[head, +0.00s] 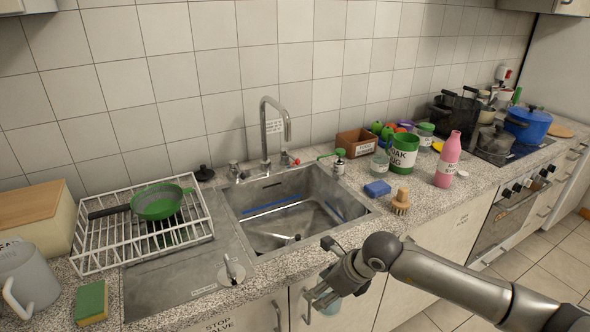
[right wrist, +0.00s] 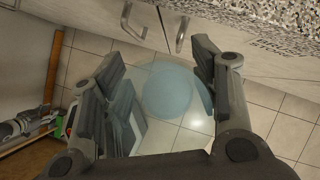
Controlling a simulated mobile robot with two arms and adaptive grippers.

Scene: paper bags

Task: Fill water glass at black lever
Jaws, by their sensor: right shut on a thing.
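My right gripper (head: 318,292) is in front of the counter, low beside the cupboard doors. It is shut on a pale bluish see-through glass (right wrist: 168,90), which shows between its fingers in the right wrist view. In the head view the glass is mostly hidden by the gripper. The metal tap (head: 266,130) rises behind the sink (head: 345,192), its spout over the basin. A dark lever (head: 234,168) stands left of the tap and a red-tipped one (head: 288,160) right of it. The gripper is apart from both. My left gripper is not in view.
A white dish rack (head: 100,262) with a green strainer (head: 158,201) stands left. A blue sponge (head: 377,188), a brush (head: 400,202), a green mug (head: 403,155) and a pink bottle (head: 447,160) stand right of the sink. The counter's front edge lies between gripper and basin.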

